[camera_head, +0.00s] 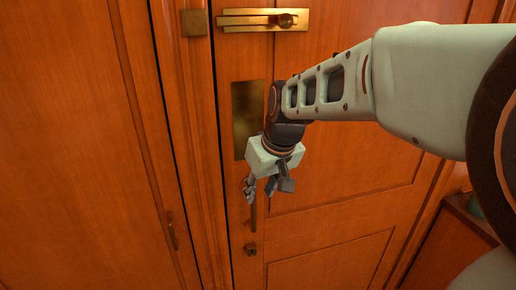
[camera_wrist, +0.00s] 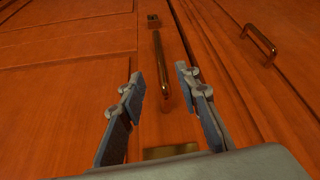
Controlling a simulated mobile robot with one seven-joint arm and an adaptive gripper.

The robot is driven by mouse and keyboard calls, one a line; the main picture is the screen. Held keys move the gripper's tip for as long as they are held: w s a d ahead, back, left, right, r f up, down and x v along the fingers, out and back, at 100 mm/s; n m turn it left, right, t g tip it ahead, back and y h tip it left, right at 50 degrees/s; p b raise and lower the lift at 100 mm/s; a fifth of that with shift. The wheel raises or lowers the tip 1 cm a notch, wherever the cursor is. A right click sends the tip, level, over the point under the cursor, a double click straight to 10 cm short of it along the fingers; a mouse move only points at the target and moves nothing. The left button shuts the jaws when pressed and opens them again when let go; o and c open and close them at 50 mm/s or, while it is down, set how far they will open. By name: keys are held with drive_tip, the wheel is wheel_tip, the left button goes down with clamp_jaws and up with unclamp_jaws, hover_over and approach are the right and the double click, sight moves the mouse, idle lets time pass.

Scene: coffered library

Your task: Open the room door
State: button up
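The room door (camera_head: 330,200) is orange-brown panelled wood and looks closed in the head view. Its slim upright brass handle (camera_head: 253,217) is partly hidden behind my gripper (camera_head: 261,192). In the wrist view the whole handle (camera_wrist: 160,62) runs away from me, its near end between the lines of the two fingers. My gripper (camera_wrist: 160,78) is open, with a wide gap and nothing held. I cannot tell how far the fingers are from the handle; no contact shows.
A brass slide bolt (camera_head: 262,20) is at the top, above a brass plate (camera_head: 246,115). Another handle (camera_head: 172,232) is on the left panel. A wooden cabinet (camera_head: 458,240) stands at the lower right.

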sight(255, 205)
drive_tip(key=x, duration=0.9)
drive_tip(key=shift+w+f+p, duration=0.1)
drive_tip(key=shift+f+p, duration=0.2)
drive_tip(key=shift+f, duration=0.1)
drive_tip(key=shift+c, duration=0.5)
clamp_jaws()
